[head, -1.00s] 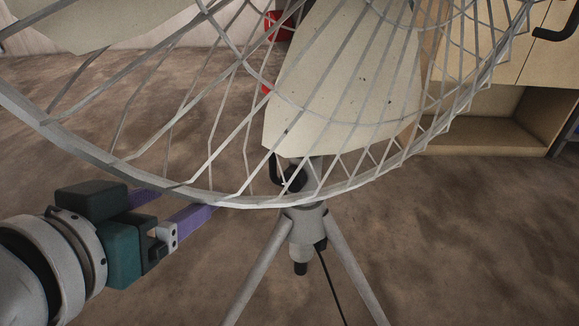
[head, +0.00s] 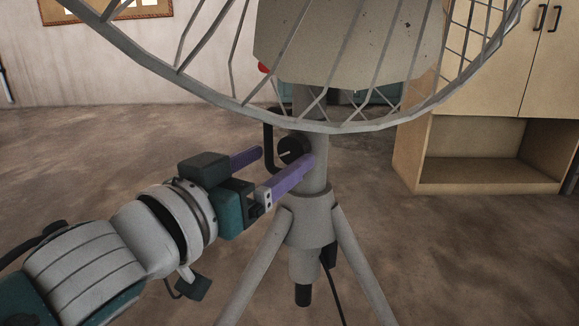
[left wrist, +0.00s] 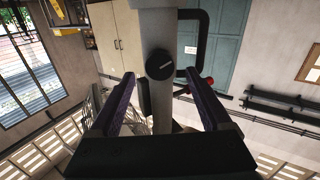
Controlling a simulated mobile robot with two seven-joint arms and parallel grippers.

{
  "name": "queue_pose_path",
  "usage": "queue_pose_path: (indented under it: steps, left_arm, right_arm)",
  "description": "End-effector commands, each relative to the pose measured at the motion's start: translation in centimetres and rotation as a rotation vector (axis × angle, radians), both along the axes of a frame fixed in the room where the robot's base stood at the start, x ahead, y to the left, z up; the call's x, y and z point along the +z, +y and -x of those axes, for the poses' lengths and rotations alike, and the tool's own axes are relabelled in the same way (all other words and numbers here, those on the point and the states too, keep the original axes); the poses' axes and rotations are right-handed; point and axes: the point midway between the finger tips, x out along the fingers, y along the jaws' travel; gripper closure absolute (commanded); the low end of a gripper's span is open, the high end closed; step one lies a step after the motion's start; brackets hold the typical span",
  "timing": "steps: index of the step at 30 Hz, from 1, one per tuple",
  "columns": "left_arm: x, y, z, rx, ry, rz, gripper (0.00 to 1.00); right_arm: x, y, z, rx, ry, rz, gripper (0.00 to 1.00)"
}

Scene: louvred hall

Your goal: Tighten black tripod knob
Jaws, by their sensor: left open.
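The black tripod knob (head: 292,149) is a round disc with a light mark across its face, on the side of the grey tripod post (head: 318,176). It also shows in the left wrist view (left wrist: 159,64), upper middle, facing the camera. My left gripper (head: 286,156) is open, its two purple fingers pointing at the post on either side of the knob. In the left wrist view the knob lines up with the gap between the fingertips (left wrist: 159,77). I see no finger touching it; whether it lies between the tips or just past them I cannot tell. My right gripper is not in view.
A black bent handle (head: 268,142) rises beside the knob, near the far finger. The tripod legs (head: 250,265) spread below, with a black cable. A wooden cabinet (head: 470,165) stands at the right. The floor at left is open.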

Motion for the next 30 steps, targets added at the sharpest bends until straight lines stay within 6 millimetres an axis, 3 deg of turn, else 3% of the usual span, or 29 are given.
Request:
queue_pose_path:
  steps: [6,17,30]
  left_arm:
    - [-0.2,-1.4,-2.4,0.000,-0.001,0.000,0.18]
    - [0.0,-1.7,-2.9,0.000,0.001,0.000,0.18]
    - [0.0,-1.7,-2.9,0.000,0.001,0.000,0.66]
  right_arm:
    - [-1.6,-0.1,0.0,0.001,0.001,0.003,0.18]
    - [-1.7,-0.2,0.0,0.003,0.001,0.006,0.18]
    - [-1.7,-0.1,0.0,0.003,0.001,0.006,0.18]
